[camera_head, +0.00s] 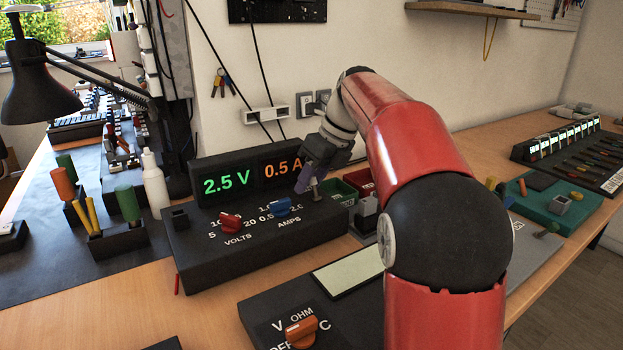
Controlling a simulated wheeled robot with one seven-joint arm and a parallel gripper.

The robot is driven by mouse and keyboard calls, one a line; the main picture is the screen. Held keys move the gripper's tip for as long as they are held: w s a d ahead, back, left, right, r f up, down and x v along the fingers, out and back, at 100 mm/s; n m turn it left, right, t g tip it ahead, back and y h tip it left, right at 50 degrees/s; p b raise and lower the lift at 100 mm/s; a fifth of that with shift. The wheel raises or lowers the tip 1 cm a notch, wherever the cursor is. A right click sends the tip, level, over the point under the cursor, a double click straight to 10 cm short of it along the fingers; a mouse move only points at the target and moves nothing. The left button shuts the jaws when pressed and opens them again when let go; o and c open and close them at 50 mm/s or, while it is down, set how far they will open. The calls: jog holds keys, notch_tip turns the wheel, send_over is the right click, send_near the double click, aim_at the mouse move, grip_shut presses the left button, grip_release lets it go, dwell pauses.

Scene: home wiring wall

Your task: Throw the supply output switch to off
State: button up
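The power supply (255,244) is a dark box on the bench, with lit displays reading 2.5 V in green (226,186) and 0.5 A in orange. On its sloped panel are a red VOLTS knob (230,223) and a blue AMPS knob (283,206). A small metallic toggle lever (315,189) stands at the panel's right end and looks like the output switch; I cannot read a label for it. My gripper (306,181) points down just above and left of this lever. Whether it touches the lever, and whether its fingers are open, is unclear.
A dark meter with an orange knob (300,332) lies in front of the supply. Green (340,190) and red bins sit right of it. A white bottle (154,184) and a tool holder stand to the left. My red arm covers the bench's middle.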

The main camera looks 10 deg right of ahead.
grip_shut()
